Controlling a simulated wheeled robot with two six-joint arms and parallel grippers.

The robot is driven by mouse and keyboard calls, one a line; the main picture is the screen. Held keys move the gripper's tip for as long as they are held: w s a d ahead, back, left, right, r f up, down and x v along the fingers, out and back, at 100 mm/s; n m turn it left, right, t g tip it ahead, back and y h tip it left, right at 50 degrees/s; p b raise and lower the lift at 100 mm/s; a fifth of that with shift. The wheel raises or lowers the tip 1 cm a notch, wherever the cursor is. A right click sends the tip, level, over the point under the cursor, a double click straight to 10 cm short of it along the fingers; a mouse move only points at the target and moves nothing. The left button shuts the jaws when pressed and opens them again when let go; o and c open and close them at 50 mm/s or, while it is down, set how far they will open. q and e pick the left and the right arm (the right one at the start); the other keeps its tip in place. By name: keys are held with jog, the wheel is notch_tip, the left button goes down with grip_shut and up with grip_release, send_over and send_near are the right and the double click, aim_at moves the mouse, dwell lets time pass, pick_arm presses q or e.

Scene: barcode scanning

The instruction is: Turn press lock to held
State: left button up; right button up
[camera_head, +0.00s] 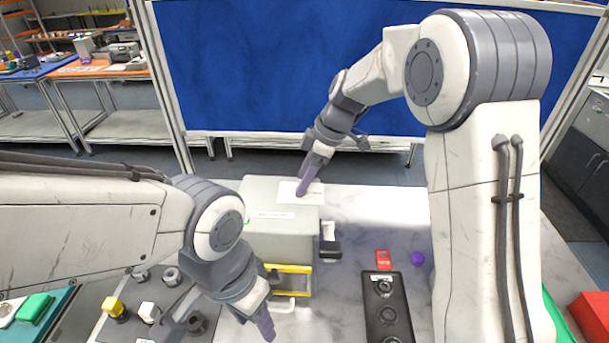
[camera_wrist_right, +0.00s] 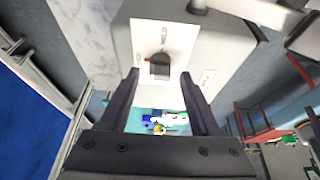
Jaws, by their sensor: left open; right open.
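A large pale grey box-shaped machine (camera_head: 277,232) stands on the table. In the right wrist view, a dark knob with a red mark (camera_wrist_right: 159,66) sits on a white plate (camera_wrist_right: 140,38) on the machine; I take it as the press lock. Its setting is too small to read. My right gripper (camera_wrist_right: 159,74) is open, with a finger on either side of the knob in that view; contact is unclear. In the head view, my right gripper (camera_head: 304,188) is at the machine's far part, and the knob is hidden. My left gripper (camera_head: 220,322) is open and empty at the front left.
A yellow-edged opening (camera_head: 290,268) is at the machine's front, and a black and white part (camera_head: 330,242) is at its right. A dark tray with round parts (camera_head: 385,295), a red block (camera_head: 383,258) and a purple ball (camera_head: 417,258) lie to the right. Several small fittings lie front left.

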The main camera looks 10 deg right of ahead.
jog(key=shift+c, duration=0.3)
grip_shut()
